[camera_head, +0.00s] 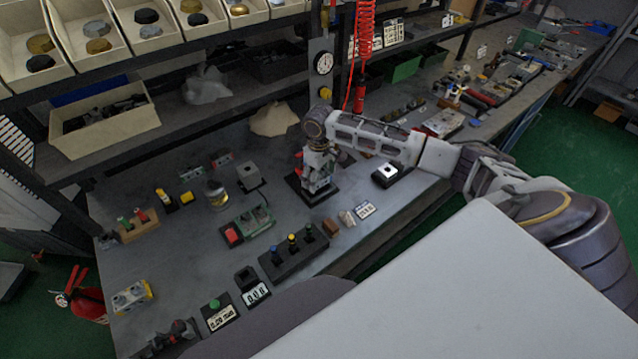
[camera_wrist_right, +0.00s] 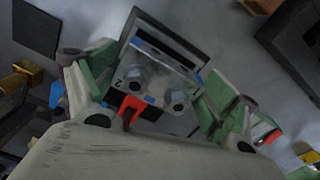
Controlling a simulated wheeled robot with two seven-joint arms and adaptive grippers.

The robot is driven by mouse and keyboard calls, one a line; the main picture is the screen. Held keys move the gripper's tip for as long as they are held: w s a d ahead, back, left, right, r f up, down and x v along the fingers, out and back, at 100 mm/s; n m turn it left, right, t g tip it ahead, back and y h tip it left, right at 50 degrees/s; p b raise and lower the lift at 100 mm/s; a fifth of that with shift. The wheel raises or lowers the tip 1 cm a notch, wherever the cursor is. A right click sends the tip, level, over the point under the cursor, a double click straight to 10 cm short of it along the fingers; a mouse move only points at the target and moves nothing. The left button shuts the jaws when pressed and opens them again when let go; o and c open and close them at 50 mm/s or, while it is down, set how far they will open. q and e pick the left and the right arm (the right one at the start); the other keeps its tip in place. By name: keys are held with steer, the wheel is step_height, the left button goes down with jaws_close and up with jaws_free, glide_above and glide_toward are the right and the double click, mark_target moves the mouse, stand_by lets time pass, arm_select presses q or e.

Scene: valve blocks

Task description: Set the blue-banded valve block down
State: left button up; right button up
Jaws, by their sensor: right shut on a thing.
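My right gripper (camera_head: 318,180) reaches in from the right over the middle of the workbench, pointing down. A dark square pad (camera_head: 300,192) lies under the gripper on the bench. In the wrist view the pad's dark edge shows behind the block. I cannot tell whether the block touches the pad. In the head view the block is mostly hidden by the gripper. My left gripper is not in view.
A grey block (camera_head: 248,175) on a dark base stands left of the gripper, and a white-topped dark block (camera_head: 386,174) stands right. A button strip (camera_head: 293,250) and a red-green device (camera_head: 247,230) are nearer. A yellow-banded block (camera_head: 132,296) sits front left.

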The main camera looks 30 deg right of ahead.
mark_target(319, 183)
steer(key=shift+f, duration=1.85)
steer(key=o, duration=1.2)
steer(key=shift+f, duration=0.15)
steer(key=shift+c, duration=0.2)
steer(key=shift+r, duration=6.15)
